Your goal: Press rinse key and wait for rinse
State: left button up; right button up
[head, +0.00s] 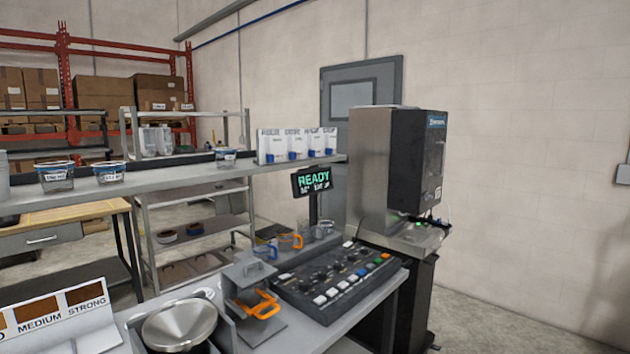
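A black control panel (312,290) lies on the counter, with rows of white, black and coloured keys and several knobs. The key labels are too small to read, so I cannot tell which is the rinse key. A small display (312,180) behind the panel reads READY in green, with a smaller line below that I cannot read clearly. A tall steel and black machine (400,160) stands behind the panel on the right. Neither of my grippers is in view.
A steel bowl (180,325) and a holder with an orange-handled cup (262,306) stand left of the panel. More cups (290,241) stand behind it. A shelf (200,188) with tubs and white boxes runs above the counter. Floor at right is clear.

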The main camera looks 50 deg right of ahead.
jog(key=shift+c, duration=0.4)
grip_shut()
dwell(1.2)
